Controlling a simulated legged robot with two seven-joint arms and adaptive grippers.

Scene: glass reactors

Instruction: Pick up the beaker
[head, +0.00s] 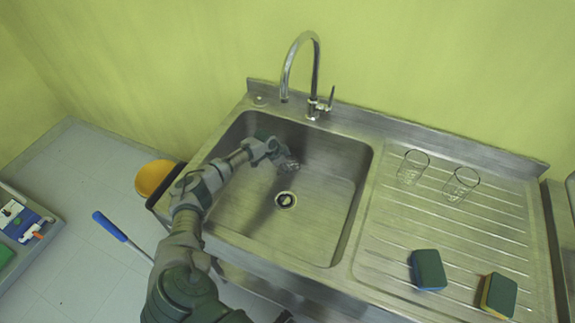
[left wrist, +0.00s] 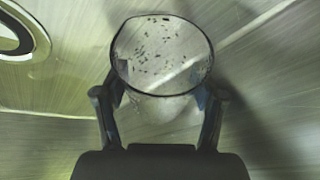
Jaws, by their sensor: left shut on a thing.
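A clear glass beaker (left wrist: 160,55) with dark specks on it is between the two fingers of my left gripper (left wrist: 160,100) in the left wrist view. The gripper is shut on the beaker. In the head view my left gripper (head: 283,155) is over the sink basin (head: 325,205), and the beaker (head: 289,165) shows small and partly hidden at its tip. I cannot tell whether the beaker touches the basin floor.
The drain (head: 286,200) lies in the basin floor near the beaker. The faucet (head: 315,70) rises behind the basin. On the drainboard stand two more glass beakers (head: 412,167) (head: 461,184) and two sponges (head: 428,270) (head: 498,295). A yellow bowl (head: 153,178) is left of the sink.

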